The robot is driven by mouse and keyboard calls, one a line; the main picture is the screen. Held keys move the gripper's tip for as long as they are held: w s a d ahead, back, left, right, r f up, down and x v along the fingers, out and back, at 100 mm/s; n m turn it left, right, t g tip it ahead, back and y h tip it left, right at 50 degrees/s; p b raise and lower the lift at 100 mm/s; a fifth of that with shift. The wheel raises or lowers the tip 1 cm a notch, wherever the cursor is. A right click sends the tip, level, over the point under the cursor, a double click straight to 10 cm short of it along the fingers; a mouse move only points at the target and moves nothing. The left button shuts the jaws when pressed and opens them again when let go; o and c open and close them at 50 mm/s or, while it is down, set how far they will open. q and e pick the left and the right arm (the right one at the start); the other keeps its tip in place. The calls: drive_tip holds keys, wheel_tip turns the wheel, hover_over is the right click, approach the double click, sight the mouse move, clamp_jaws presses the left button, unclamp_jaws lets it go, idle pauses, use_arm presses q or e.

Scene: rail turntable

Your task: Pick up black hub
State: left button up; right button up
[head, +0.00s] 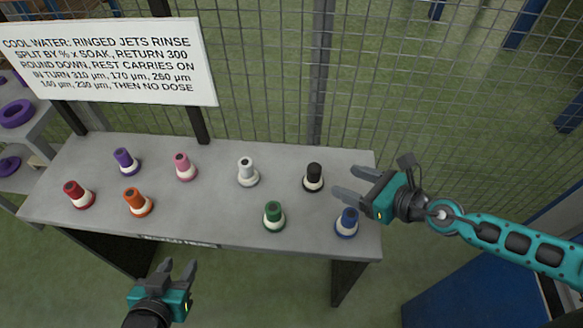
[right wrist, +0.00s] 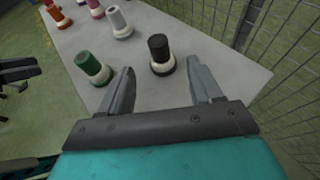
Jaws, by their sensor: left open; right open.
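The black hub (head: 313,177) stands upright on the grey table near its back right, a black cylinder on a pale ringed base. It also shows in the right wrist view (right wrist: 159,53), just beyond and between the fingertips. My right gripper (head: 347,184) is open and empty, its fingers pointing left at the black hub, apart from it. In the right wrist view the right gripper (right wrist: 163,82) has a finger to either side of the line to the hub. My left gripper (head: 178,268) is open and empty in front of the table's near edge.
On the table (head: 320,232) stand a blue hub (head: 347,222) below my right gripper, a green hub (head: 273,215), a white hub (head: 247,171) and several other coloured hubs to the left. A wire mesh fence (head: 270,80) and a sign (head: 110,62) rise behind the table.

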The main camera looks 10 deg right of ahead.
sight(309, 169)
drive_tip(key=shift+w+a+f, duration=0.1)
drive_tip(key=shift+w+a, duration=0.15)
drive_tip(key=shift+w, duration=0.1)
drive_tip(key=x, duration=0.6)
drive_tip(key=shift+w+a+f, duration=0.2)
drive_tip(key=shift+f, duration=0.1)
drive_tip(key=x, duration=0.2)
drive_tip(key=b+x, duration=0.1)
drive_tip(key=x, duration=0.1)
drive_tip(key=shift+a+f, duration=0.1)
drive_tip(key=shift+f, duration=0.3)
drive_tip(key=shift+w+a+f, duration=0.15)
drive_tip(key=shift+w+a, duration=0.15)
clamp_jaws()
